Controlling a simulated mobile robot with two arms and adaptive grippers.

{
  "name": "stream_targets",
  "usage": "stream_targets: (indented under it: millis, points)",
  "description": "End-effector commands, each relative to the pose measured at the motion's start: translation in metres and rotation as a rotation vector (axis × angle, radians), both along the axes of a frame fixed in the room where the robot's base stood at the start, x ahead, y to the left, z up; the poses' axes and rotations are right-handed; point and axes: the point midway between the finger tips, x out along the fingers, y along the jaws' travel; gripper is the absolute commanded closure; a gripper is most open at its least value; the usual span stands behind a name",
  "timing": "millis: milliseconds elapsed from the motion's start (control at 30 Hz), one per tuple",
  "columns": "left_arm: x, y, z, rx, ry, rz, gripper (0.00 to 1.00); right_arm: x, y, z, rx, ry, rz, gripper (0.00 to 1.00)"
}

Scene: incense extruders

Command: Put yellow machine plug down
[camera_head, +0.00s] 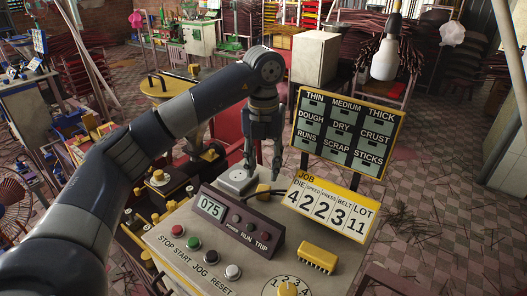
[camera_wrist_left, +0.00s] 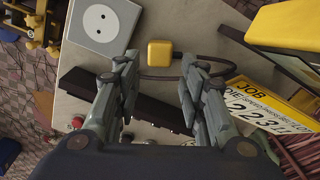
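The yellow machine plug (camera_wrist_left: 160,52) lies on the pale console top (camera_wrist_left: 205,35) in the left wrist view, its dark cable (camera_wrist_left: 207,56) curling off to the right. It sits just beyond and between my left fingertips, with a gap on both sides. In the head view the plug (camera_head: 264,189) shows small below my left gripper (camera_head: 263,171). The left gripper is open and empty, pointing down over the console. A grey socket box (camera_wrist_left: 103,22) with a round white face is beside the plug; it also shows in the head view (camera_head: 237,181). My right gripper is not in view.
A dark control panel (camera_head: 237,222) reading 075 stands in front of the plug. The yellow JOB number board (camera_head: 331,208) is to the right, below the THIN/MEDIUM/THICK board (camera_head: 346,131). Colored buttons and a yellow comb-like block (camera_head: 318,257) occupy the front of the console.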

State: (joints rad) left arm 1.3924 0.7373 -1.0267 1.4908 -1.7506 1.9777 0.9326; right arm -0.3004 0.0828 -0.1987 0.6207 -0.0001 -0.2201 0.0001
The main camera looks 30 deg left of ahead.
Motion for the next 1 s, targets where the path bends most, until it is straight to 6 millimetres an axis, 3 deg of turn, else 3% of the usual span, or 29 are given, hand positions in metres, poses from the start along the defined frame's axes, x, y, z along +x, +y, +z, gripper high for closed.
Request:
stream_targets:
  millis: [33, 100, 400, 1000]
  points:
    - [0.001, -0.001, 0.01, -0.002, -0.005, 0.0, 0.62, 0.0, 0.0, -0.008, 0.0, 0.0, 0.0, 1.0]
    - [0.001, 0.0, 0.024, 0.0, -0.004, 0.001, 0.62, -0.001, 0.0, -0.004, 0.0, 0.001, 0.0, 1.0]
    - [0.0, 0.0, 0.054, 0.0, -0.001, 0.001, 0.62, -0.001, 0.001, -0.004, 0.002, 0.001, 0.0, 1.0]
    - [0.0, 0.0, 0.058, -0.001, 0.001, 0.001, 0.62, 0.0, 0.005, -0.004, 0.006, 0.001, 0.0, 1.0]
